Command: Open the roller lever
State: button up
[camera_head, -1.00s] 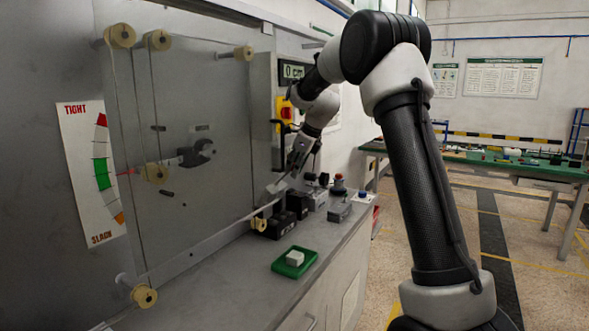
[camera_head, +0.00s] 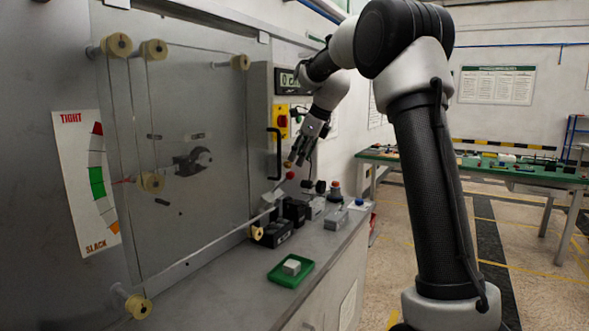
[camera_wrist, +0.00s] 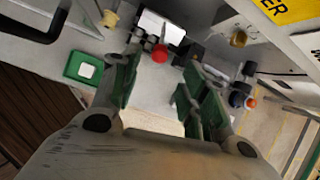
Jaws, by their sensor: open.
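The roller lever shows as a red ball knob (camera_head: 290,176) above a pale plate among the black blocks on the bench. In the wrist view the red knob (camera_wrist: 160,54) lies ahead, roughly between the finger directions, beside a white plate. My gripper (camera_head: 297,160) is a little above the knob, pointing down, and appears apart from it. In the wrist view my gripper (camera_wrist: 160,90) has its two green-padded fingers spread, with nothing between them. The lower part of the lever is hard to make out.
A green tray (camera_head: 278,280) with a pale block stands on the bench front. Black blocks (camera_head: 272,234) and a pale roller (camera_head: 256,233) sit near the lever. A black handle (camera_head: 274,150) stands out from the panel, left of my gripper. The bench front left is clear.

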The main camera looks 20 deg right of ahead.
jog(key=v, duration=0.3)
